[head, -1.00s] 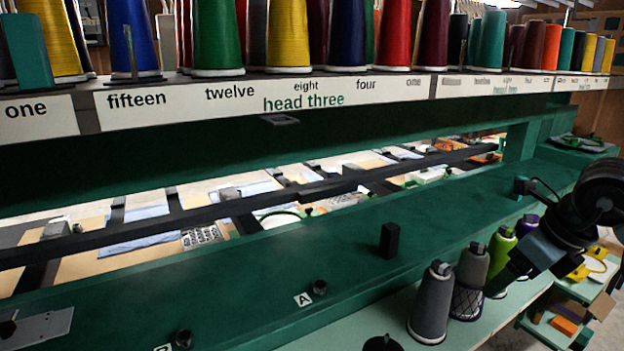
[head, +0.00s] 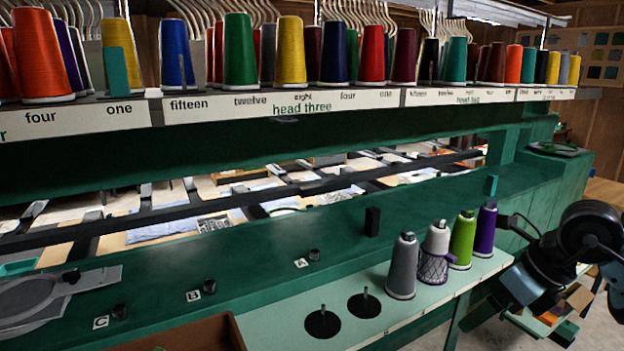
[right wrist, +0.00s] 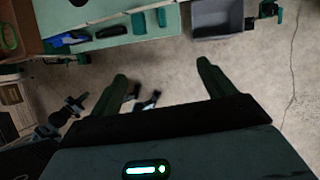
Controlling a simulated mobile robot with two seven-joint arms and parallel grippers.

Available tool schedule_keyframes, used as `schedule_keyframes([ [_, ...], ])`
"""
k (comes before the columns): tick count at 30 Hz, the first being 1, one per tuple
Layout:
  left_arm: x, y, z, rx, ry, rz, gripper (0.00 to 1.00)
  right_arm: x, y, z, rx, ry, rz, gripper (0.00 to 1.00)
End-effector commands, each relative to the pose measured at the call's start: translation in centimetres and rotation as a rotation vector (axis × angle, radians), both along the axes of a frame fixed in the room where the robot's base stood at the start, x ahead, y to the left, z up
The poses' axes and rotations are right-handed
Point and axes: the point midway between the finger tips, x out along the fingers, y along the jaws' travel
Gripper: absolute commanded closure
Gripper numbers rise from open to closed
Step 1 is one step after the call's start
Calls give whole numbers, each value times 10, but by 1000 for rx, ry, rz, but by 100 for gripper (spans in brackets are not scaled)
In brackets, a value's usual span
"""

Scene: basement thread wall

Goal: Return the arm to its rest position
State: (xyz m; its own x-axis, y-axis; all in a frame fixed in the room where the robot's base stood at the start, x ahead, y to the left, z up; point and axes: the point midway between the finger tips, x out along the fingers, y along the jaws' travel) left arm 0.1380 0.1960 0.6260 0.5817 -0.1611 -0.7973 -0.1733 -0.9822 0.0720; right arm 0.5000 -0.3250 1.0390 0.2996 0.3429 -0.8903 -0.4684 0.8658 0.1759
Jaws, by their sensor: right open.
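My right arm comes in at the right edge of the head view, bent, with its gripper (head: 520,312) hanging low beside the front edge of the mint-green shelf (head: 452,288). In the right wrist view the two dark green fingers (right wrist: 163,70) are spread apart with only bare floor between them. Nothing is held. My left gripper is in neither view.
A grey cone (head: 402,266), a netted white cone (head: 435,252), a green cone (head: 463,240) and a purple cone (head: 485,229) stand on the shelf near my right arm. A grey bin (right wrist: 217,18) lies beyond the fingers. Open floor lies between.

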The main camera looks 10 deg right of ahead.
Motion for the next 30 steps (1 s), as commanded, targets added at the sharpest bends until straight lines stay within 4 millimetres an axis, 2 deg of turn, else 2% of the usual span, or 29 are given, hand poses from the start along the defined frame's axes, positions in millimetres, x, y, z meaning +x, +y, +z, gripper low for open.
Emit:
schedule_keyframes([
  [3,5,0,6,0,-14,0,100,-8,39,-19,150,41,58,18],
  [5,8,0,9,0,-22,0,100,-13,59,-26,237,62,82,18],
  [9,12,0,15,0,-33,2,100,-31,112,-42,497,131,115,18],
  [12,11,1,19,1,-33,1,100,-46,148,-46,719,191,101,18],
  [15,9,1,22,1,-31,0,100,-58,174,-46,938,250,50,18],
  [18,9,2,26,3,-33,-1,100,-66,192,-45,1152,313,-41,18],
  [22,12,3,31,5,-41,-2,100,-71,201,-47,1411,395,-215,18],
  [26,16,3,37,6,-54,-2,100,-73,197,-60,1636,474,-452,18],
  [30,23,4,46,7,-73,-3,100,-78,181,-90,1829,558,-768,18],
])
